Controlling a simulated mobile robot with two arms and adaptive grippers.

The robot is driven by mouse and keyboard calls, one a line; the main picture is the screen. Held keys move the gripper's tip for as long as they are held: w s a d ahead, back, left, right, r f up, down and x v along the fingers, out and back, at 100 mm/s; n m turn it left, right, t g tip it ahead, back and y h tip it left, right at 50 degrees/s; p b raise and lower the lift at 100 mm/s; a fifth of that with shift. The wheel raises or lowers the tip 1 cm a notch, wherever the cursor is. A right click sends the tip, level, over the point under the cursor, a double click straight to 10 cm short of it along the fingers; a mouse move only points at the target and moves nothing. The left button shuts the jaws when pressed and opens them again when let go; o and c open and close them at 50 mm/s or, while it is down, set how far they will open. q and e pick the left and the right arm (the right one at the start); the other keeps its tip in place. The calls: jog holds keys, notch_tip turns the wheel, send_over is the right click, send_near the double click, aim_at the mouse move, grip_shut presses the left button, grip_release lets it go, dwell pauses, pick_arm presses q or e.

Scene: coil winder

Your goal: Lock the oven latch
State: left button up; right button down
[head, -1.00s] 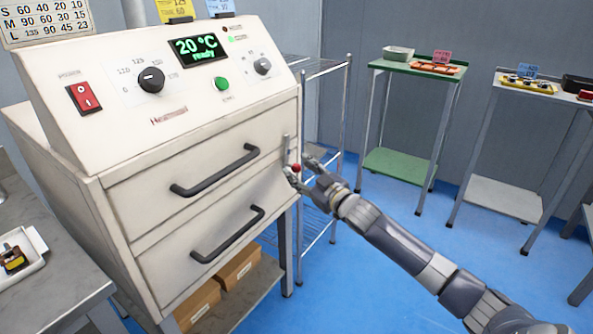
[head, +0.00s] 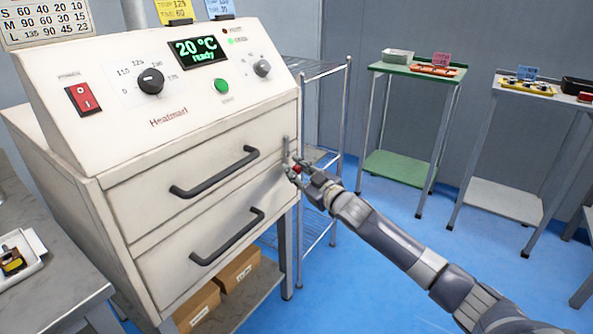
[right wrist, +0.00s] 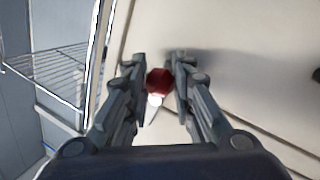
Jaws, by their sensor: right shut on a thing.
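The oven (head: 165,140) is a cream cabinet with two closed drawer fronts, each with a dark bar handle. The latch is at the right edge of its front: a grey metal strip (head: 286,150) with a red knob (head: 297,169). My right gripper (head: 298,172) is at the latch, shut on the red knob. In the right wrist view the red knob (right wrist: 159,82) sits between the two fingers, with a pale stem below it. The fingers partly hide the latch in the head view. My left gripper is not in view.
The oven panel has a red switch (head: 84,98), a dial (head: 151,81), a green button (head: 222,86) and a display reading 20 °C ready. A wire rack (head: 325,140) stands just right of the oven. A green stand (head: 417,70) and a grey stand (head: 520,95) are farther right.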

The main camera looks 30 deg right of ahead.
jog(key=shift+d+r+n, duration=0.1)
jog(key=shift+d+n, duration=0.05)
jog(key=shift+n, duration=0.45)
jog(key=c, duration=1.3)
grip_release()
jog(key=shift+c, duration=0.2)
jog(key=shift+w, duration=0.1)
jog(key=shift+s, duration=0.45)
jog(key=s, duration=1.1)
jog(key=shift+d+f, duration=0.3)
jog(key=shift+f, duration=0.1)
